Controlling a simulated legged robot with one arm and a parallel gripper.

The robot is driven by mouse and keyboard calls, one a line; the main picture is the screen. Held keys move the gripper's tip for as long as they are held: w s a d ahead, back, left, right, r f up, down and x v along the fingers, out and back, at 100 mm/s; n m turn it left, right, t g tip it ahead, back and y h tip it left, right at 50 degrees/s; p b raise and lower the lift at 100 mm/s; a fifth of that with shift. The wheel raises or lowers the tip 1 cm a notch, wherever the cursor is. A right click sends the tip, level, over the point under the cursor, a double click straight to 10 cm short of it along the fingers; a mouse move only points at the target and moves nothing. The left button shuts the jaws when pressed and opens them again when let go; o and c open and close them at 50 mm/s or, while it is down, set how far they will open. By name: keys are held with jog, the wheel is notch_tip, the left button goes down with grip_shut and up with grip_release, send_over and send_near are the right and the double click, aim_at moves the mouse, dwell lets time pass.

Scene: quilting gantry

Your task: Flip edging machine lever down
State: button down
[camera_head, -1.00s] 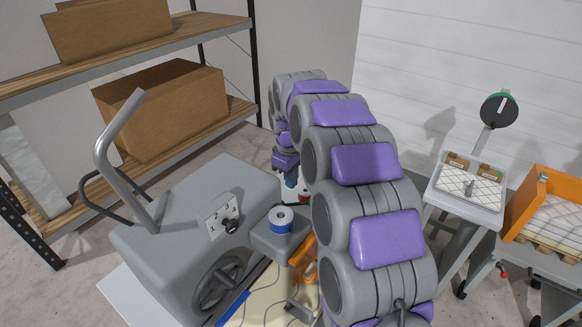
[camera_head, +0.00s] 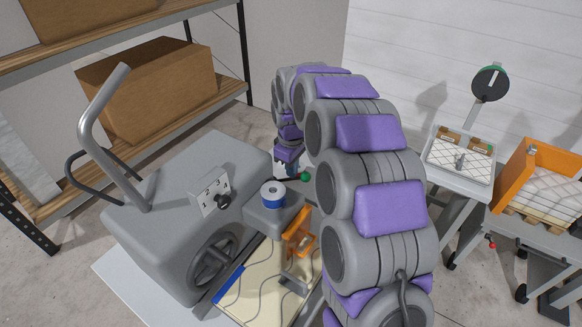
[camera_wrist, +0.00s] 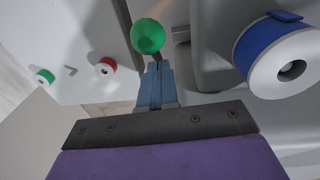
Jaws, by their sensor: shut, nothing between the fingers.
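The edging machine (camera_head: 165,215) is a grey block with a bent handle at the left of the head view. A lever with a green ball knob (camera_head: 305,176) shows past the blue and white spool. In the wrist view the green ball (camera_wrist: 148,36) is just beyond the fingertips of my gripper (camera_wrist: 157,66). The blue-grey fingers are shut and empty. They appear close to the ball; I cannot tell whether they touch it. In the head view my arm hides most of the gripper.
The blue and white spool (camera_head: 272,195) sits close beside the lever; it also shows in the wrist view (camera_wrist: 285,65). A red knob (camera_wrist: 106,66) and a small green knob (camera_wrist: 45,76) are at the left there. An orange bracket (camera_head: 298,232) stands below the spool.

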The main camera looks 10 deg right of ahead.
jog(key=s+d+f+t+y+b, duration=0.2)
jog(key=f, duration=0.1)
jog(key=shift+s+d+f+t+y, duration=0.1)
jog(key=shift+s+f+t+y, duration=0.15)
jog(key=shift+t+y, duration=0.05)
jog(key=f+b, duration=0.1)
jog(key=d+f+t+y+b, duration=0.1)
jog(key=b, duration=0.1)
jog(key=s+f+t+y+b, duration=0.1)
jog(key=shift+d, duration=0.15)
jog(key=shift+r, duration=0.1)
dwell(0.6)
